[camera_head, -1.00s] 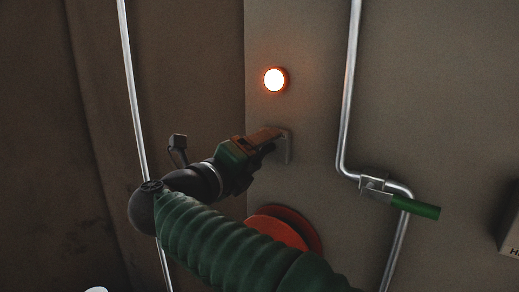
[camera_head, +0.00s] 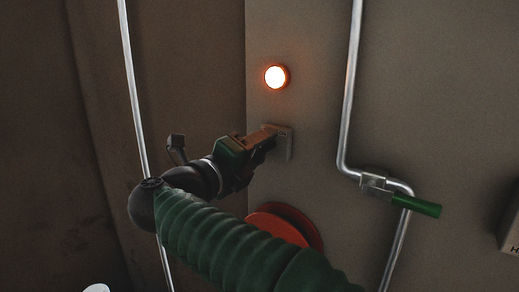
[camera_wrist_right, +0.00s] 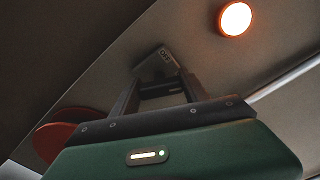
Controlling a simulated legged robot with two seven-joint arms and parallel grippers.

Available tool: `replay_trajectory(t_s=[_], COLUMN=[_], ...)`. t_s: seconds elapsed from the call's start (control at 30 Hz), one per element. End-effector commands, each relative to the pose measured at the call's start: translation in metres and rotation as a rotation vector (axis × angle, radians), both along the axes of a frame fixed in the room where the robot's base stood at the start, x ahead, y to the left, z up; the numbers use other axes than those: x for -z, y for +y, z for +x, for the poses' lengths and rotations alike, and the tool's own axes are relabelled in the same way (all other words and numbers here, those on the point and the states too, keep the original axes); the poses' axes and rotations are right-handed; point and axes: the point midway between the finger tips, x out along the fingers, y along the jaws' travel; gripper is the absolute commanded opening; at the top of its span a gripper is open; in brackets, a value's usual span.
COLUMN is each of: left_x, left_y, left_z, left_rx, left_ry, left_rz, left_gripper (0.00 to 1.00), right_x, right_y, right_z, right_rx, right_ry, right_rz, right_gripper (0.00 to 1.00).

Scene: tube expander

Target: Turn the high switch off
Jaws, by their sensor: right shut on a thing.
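The high switch shows as a small grey plate (camera_head: 286,148) on the wall panel, below a glowing orange-white lamp (camera_head: 276,77). In the right wrist view a small plate (camera_wrist_right: 162,60) with lettering, seemingly "OFF", lies just beyond my fingertips. My right gripper (camera_head: 271,139) is at the switch and shut on its handle; its fingers largely hide the handle. In the right wrist view, the two dark fingers of my right gripper (camera_wrist_right: 156,80) reach up to the plate. The lamp (camera_wrist_right: 235,19) is lit there too. My left gripper is not in view.
A red-orange round wheel (camera_head: 285,228) sits below the switch, partly behind my right arm. A metal pipe with a green-handled valve (camera_head: 415,207) runs down the panel at right. A thin pipe (camera_head: 132,85) stands at left. A pale box (camera_head: 511,228) is at the right edge.

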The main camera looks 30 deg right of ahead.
Motion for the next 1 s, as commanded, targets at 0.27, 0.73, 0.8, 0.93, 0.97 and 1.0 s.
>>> replay_trajectory(t_s=[0.27,0.73,0.8,0.93,0.97,1.0], left_x=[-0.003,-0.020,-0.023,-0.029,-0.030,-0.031], left_y=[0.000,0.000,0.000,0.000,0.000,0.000], left_z=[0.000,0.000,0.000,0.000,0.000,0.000], left_rx=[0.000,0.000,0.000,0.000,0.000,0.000], left_ry=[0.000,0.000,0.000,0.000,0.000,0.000], left_rz=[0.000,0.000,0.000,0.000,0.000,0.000], left_gripper=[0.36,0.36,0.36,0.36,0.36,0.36], right_x=[0.005,0.005,0.005,0.006,0.006,0.006], right_y=[0.000,0.001,0.001,0.001,0.000,0.000], right_z=[0.001,0.001,0.001,0.001,0.001,0.001], right_rx=[0.002,0.001,0.001,0.000,0.000,0.000], right_ry=[0.203,0.611,0.663,0.751,0.768,0.790], right_rz=[-0.074,-0.244,-0.265,-0.301,-0.308,-0.317], right_gripper=[0.12,0.12,0.12,0.12,0.12,0.12])
